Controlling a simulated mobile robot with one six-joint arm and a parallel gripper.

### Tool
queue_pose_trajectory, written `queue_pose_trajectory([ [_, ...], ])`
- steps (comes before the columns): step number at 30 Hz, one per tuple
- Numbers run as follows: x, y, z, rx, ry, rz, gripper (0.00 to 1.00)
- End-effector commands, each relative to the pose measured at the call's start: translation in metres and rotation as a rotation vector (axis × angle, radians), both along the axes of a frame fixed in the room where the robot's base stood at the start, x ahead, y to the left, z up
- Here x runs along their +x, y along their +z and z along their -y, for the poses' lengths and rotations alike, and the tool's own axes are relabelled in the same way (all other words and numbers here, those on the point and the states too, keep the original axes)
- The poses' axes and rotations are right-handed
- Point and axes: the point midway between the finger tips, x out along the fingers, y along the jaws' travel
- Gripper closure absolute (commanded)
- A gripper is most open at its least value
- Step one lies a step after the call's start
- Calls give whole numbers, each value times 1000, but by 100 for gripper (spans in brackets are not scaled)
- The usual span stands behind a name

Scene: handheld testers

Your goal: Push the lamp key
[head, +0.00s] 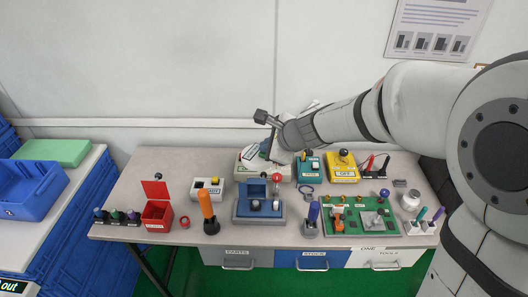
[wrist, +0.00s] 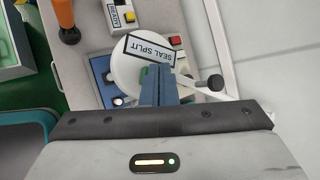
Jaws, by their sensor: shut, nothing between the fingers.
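No control I can read is marked as the lamp key, so I cannot tell which one it is. My gripper (wrist: 160,86) is shut and empty, its blue-grey fingers over a white round part labelled "SEAL SPLIT" (wrist: 150,48). A small green patch (wrist: 143,76) shows beside the fingertips; whether they touch it is unclear. In the head view my wrist hides much of the pale box (head: 246,172) at the back of the bench. A teal box with a yellow top piece (head: 309,168) stands just right of my gripper.
A yellow box with a black knob (head: 343,168) stands farther right. A blue tester with a red ball lever (head: 258,208), an orange handle (head: 207,208), a red open box (head: 157,214) and a green board (head: 360,221) stand in front. The wall is close behind.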

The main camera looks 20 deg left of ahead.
Motion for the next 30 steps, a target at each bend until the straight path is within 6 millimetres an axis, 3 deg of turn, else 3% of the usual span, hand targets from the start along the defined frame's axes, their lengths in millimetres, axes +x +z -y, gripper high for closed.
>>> queue_pose_trajectory([
  [11, 0, -2, 1, 0, -1, -1, 100],
  [30, 1, 11, 0, 0, -2, 0, 100],
])
